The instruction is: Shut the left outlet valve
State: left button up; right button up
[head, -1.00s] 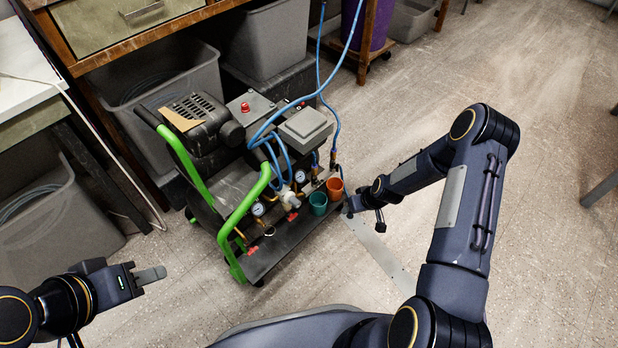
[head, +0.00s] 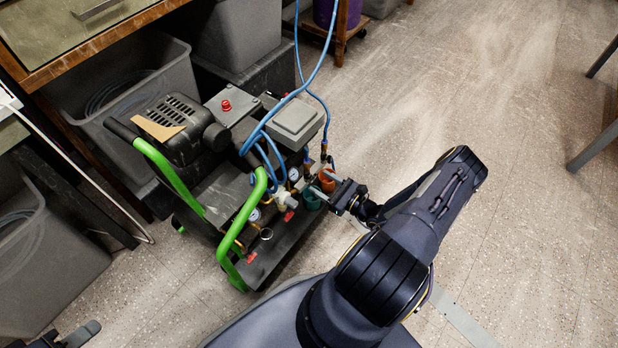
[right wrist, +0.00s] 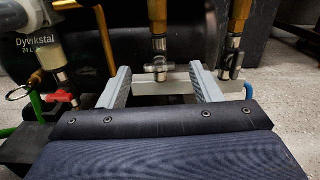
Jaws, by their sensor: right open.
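The left outlet valve (right wrist: 160,69) is below a brass fitting, one of a pair of outlets on the compressor (head: 215,165). The right outlet valve (right wrist: 230,66) shows beside it in the right wrist view. My right gripper (right wrist: 159,76) is open. Its two fingers stand on either side of the left valve, and I see no clear contact. I cannot tell the valve handle's exact angle. My left gripper (head: 80,335) is at the bottom left edge, partly cut off.
A red-handled valve (right wrist: 61,96) is left of my right gripper. Blue hoses (head: 277,110) rise from the compressor.

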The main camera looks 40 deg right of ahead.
aim_at(314, 178)
jog(key=shift+b+x, duration=0.4)
jog(key=shift+x, duration=1.7)
jog(key=c, duration=1)
jog(key=shift+m, duration=0.4)
jog(key=o, duration=1)
jog(key=p+v, duration=0.2)
jog(key=v, duration=0.6)
